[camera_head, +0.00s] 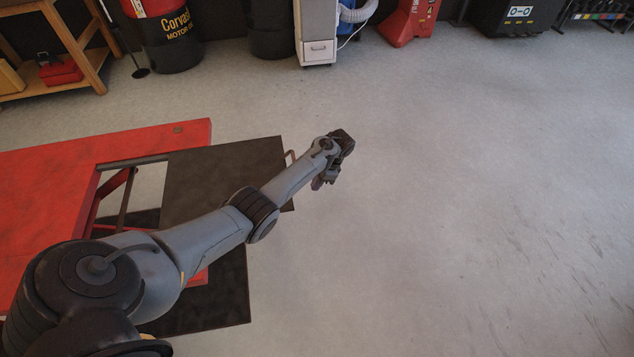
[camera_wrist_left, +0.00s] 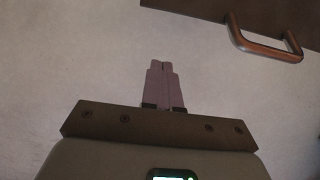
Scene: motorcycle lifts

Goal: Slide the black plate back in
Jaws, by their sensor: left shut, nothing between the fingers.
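The black plate (camera_head: 220,175) sticks out to the right of the red lift (camera_head: 50,190), leaving an opening in the lift's top on its left. A curved handle (camera_head: 290,156) stands at the plate's right edge, partly hidden by my left arm. In the left wrist view the handle (camera_wrist_left: 262,44) and a dark corner of the plate (camera_wrist_left: 215,5) show at the upper right. My left gripper (camera_head: 318,184) is shut and empty, just right of the plate's edge, apart from the handle. Its fingertips (camera_wrist_left: 164,66) point at bare floor in the wrist view. My right gripper is not in view.
A dark lower panel (camera_head: 215,295) lies below the plate, partly behind my arm. A drum (camera_head: 170,45), a white cabinet (camera_head: 317,35) and a red stand (camera_head: 408,22) are along the back. The grey floor to the right is clear.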

